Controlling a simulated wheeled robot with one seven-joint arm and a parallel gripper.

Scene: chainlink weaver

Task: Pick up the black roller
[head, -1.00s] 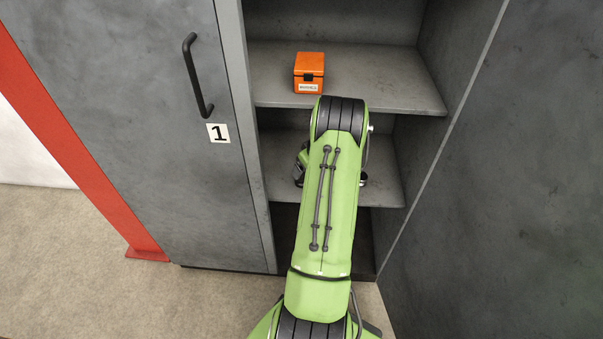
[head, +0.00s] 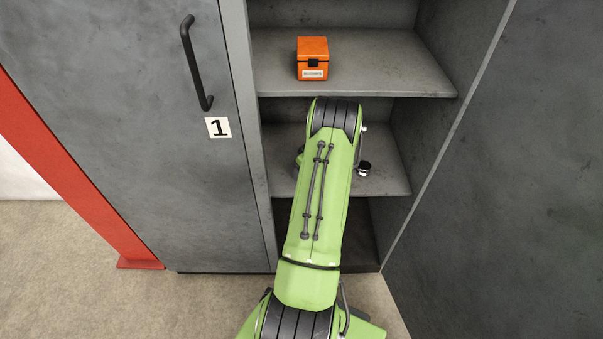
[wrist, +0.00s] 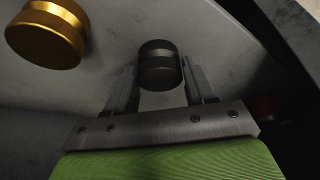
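The black roller (wrist: 160,66), a short dark cylinder with a groove around it, shows in the wrist view at the tips of my gripper (wrist: 160,78). The two fingers stand apart, one on each side of the roller, with a gap below it. I cannot tell whether either finger touches it. In the head view my arm hides my gripper. A small black cylinder with a pale band (head: 364,168) is on the middle shelf just right of my arm; I cannot tell whether it is the same roller.
A gold roller (wrist: 47,34) stands at the upper left in the wrist view. The orange box (head: 312,58) is on the upper shelf (head: 400,75). Cabinet walls flank my arm; door 1 (head: 150,110) is shut on the left.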

